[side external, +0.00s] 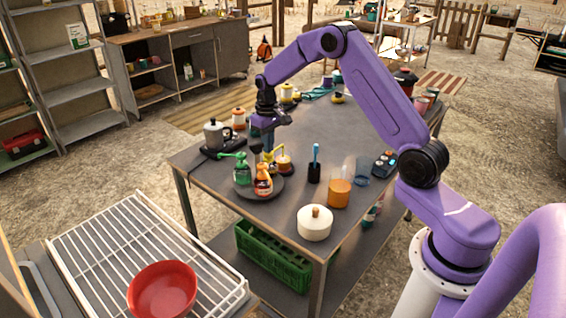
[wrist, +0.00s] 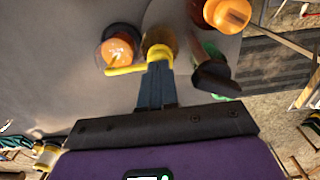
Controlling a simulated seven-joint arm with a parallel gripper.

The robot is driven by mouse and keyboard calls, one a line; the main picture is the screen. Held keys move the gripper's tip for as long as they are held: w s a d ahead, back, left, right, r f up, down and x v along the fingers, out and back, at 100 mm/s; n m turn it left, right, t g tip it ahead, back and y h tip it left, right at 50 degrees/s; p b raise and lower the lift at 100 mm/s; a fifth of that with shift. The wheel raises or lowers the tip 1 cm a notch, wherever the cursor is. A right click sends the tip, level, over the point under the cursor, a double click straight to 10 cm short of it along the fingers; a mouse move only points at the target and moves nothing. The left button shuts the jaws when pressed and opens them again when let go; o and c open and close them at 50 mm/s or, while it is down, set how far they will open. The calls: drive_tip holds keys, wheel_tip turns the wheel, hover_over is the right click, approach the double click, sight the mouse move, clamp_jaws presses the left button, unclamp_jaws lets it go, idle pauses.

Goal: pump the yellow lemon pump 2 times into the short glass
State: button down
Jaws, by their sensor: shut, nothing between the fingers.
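The yellow lemon pump (side external: 271,154) stands at the back of a round dark tray (side external: 279,191); its yellow spout (wrist: 126,70) points left in the wrist view. My gripper (side external: 268,140) is shut and empty, pointing down above the pump. In the wrist view its fingertips (wrist: 158,68) overlap the pump head; I cannot tell whether they touch. A short round vessel with orange inside (wrist: 118,50), seemingly the short glass, stands by the spout tip; it also shows in the side view (side external: 285,164).
Green (side external: 242,169), orange (side external: 263,183) and dark brown (wrist: 212,76) pumps crowd close to the yellow one. A moka pot (side external: 215,134), a black cup (side external: 314,172), a glass of orange liquid (side external: 340,192) and a white pot (side external: 315,225) stand around. The table's back middle is clear.

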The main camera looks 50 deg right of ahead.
idle(0.3)
drive_tip(key=shift+r, duration=1.4)
drive_tip(key=shift+r, duration=2.05)
